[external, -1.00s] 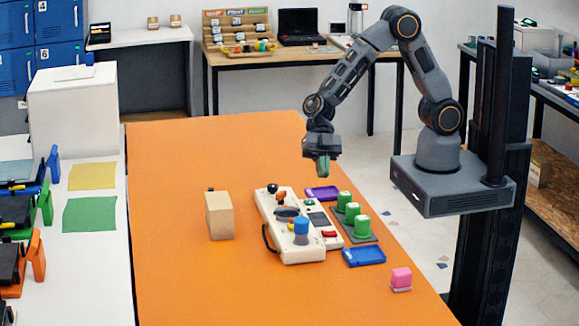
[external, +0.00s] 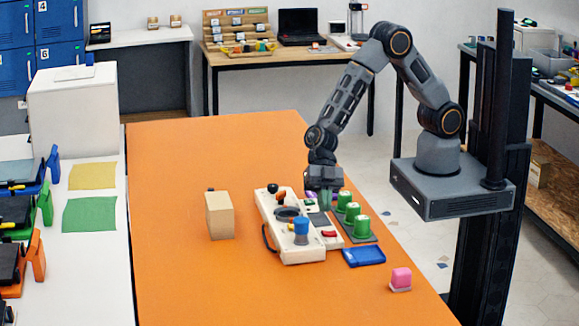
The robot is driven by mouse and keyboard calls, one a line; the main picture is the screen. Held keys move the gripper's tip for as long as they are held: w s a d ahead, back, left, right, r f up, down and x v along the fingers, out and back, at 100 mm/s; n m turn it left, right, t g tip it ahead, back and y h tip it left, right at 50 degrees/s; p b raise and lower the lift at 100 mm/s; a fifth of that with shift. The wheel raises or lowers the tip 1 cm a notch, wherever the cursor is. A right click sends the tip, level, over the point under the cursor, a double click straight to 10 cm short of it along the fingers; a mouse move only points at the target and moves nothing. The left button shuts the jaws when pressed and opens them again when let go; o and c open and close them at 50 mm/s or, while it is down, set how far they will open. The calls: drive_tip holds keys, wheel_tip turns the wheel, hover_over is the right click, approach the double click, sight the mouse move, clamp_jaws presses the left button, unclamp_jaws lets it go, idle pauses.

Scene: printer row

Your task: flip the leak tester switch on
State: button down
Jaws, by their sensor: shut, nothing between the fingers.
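A white device with several controls (external: 290,252) lies on the orange table; I take it to be the leak tester. It carries a blue cylinder (external: 301,226), a dark round part (external: 287,212) and a red part (external: 329,233). Which control is the switch is too small to tell. My gripper (external: 325,203) points down, shut and empty, over the far right part of the device. Its greenish fingertips are low, close to the panel; I cannot tell whether they touch. The gripper hides most of the purple tray and some small controls.
Several green cylinders (external: 361,224) stand on a dark plate just right of the device. A tan box (external: 219,216) stands to the left. The far orange tabletop (external: 215,150) is clear.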

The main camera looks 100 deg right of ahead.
sight(323, 231)
drive_tip(key=f, duration=0.4)
drive_tip(key=shift+w+a+f, duration=0.1)
drive_tip(key=shift+w+a, duration=0.15)
drive_tip(key=shift+w, duration=0.1)
drive_tip(key=shift+f, duration=0.1)
drive_tip(key=shift+w, duration=0.1)
drive_tip(key=shift+w+f, duration=0.1)
drive_tip(key=shift+f, duration=0.2)
drive_tip(key=shift+s+r, duration=0.1)
drive_tip(key=shift+s, duration=0.1)
drive_tip(key=shift+s+r+p, duration=0.2)
drive_tip(key=shift+s+p, duration=0.15)
drive_tip(key=shift+s, duration=0.25)
